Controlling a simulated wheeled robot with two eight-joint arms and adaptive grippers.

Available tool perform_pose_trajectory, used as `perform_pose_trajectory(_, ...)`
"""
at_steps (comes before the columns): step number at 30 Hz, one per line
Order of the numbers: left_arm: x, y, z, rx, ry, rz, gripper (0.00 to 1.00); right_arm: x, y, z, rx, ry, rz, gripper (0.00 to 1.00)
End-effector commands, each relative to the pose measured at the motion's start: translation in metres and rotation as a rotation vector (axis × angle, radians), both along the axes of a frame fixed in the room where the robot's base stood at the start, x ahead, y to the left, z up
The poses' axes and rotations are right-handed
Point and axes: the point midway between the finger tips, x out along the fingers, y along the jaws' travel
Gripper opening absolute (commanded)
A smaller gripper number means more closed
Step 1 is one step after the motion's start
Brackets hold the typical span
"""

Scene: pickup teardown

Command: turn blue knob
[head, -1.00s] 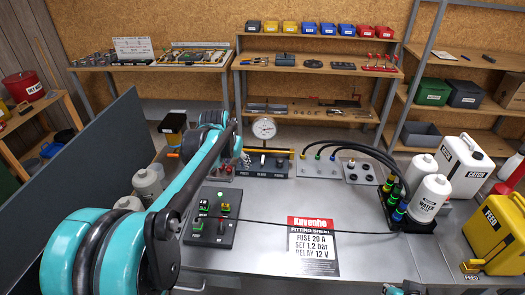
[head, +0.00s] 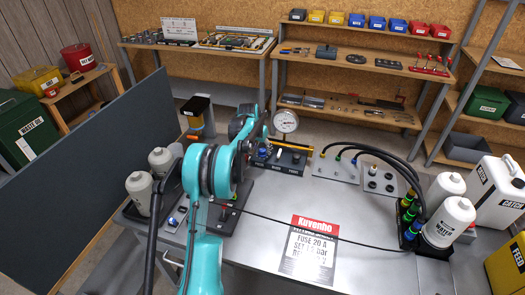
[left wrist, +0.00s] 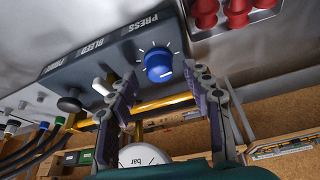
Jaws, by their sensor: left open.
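The blue knob (left wrist: 158,66) sits on the dark grey panel (left wrist: 70,88) marked PRESS, BLEED and PUMP, with a ring of white tick marks around it and a white line on its face. My left gripper (left wrist: 160,84) is open, one finger to each side of the knob in the left wrist view. I see no clear contact, and the exact gap is hard to judge. In the head view, the blue knob (head: 263,153) shows just below my left gripper (head: 259,136), at the panel's left end. My right gripper is out of view.
A round gauge (head: 285,121) stands up behind the panel, near my left gripper. Red caps (left wrist: 235,12) sit close by. Black hoses (head: 395,157) arch at the right. A sheet (head: 308,245) lies on the bench, with a thin cable across it.

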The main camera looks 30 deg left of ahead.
Motion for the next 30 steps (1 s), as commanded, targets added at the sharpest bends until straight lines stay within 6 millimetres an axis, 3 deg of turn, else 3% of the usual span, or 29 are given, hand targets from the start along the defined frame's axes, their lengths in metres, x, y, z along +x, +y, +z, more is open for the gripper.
perform_pose_trajectory(4, 0.0038, 0.0001, -0.0095, 0.000, 0.000, 0.000, 0.50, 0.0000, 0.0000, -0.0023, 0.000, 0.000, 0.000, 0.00)
perform_pose_trajectory(12, 0.0042, 0.0000, -0.0099, 0.000, 0.000, 0.000, 0.47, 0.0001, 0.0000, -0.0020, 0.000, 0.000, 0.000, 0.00)
perform_pose_trajectory(18, 0.0042, 0.0000, -0.0099, 0.000, 0.000, 0.000, 0.00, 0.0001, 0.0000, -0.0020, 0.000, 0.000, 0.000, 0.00)
perform_pose_trajectory(30, 0.0044, -0.0009, -0.0099, 0.001, 0.000, 0.053, 0.00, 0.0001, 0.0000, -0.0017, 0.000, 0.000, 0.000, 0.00)
